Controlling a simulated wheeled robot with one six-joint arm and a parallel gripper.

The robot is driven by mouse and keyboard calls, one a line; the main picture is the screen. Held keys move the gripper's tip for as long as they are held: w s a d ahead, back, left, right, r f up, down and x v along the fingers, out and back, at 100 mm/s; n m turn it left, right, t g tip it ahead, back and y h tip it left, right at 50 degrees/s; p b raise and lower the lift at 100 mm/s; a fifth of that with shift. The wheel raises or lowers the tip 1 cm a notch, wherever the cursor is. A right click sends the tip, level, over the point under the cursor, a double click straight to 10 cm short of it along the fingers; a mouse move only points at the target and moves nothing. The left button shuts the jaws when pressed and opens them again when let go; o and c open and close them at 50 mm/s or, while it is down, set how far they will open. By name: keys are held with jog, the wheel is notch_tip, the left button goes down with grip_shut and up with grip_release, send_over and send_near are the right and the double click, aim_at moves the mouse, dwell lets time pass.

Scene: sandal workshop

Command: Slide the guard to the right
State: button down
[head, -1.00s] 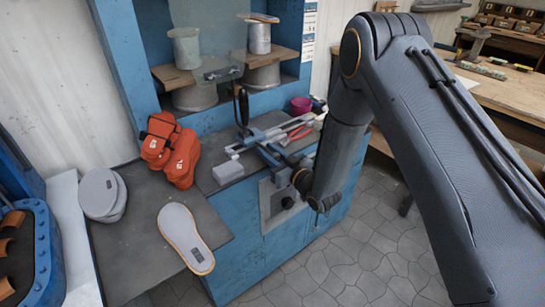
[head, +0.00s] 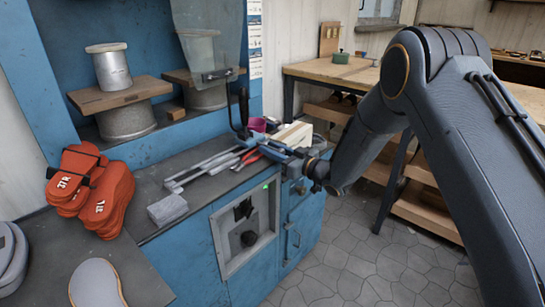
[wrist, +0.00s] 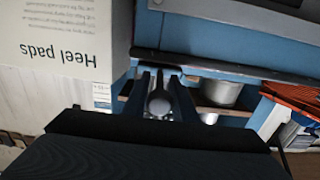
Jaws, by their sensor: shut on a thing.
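The guard is a clear panel (head: 207,38) with a dark bracket and black upright, joined to a blue slide (head: 272,147) on pale rails (head: 205,168). The slide is at the right end of the rails, and the panel stands before the right-hand spool. My gripper (head: 309,172) is at the near end of the slide, partly hidden by its own wrist. In the wrist view, the fingers of my gripper (wrist: 160,95) are closed around a rounded grey grip (wrist: 158,104) below the blue bar.
A pale "Heel pads" box (wrist: 65,40) stands close to the slide; it also shows in the head view (head: 296,134). A magenta cup (head: 257,125) and red pliers (head: 250,154) are nearby. A grey block (head: 167,209) and orange sandals (head: 92,190) lie left.

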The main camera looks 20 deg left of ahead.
jog(key=shift+w, duration=0.1)
jog(key=c, duration=1.5)
grip_release()
jog(key=shift+o, duration=0.2)
jog(key=v, duration=0.7)
jog(key=shift+d+b, duration=0.35)
jog(key=shift+b, duration=0.1)
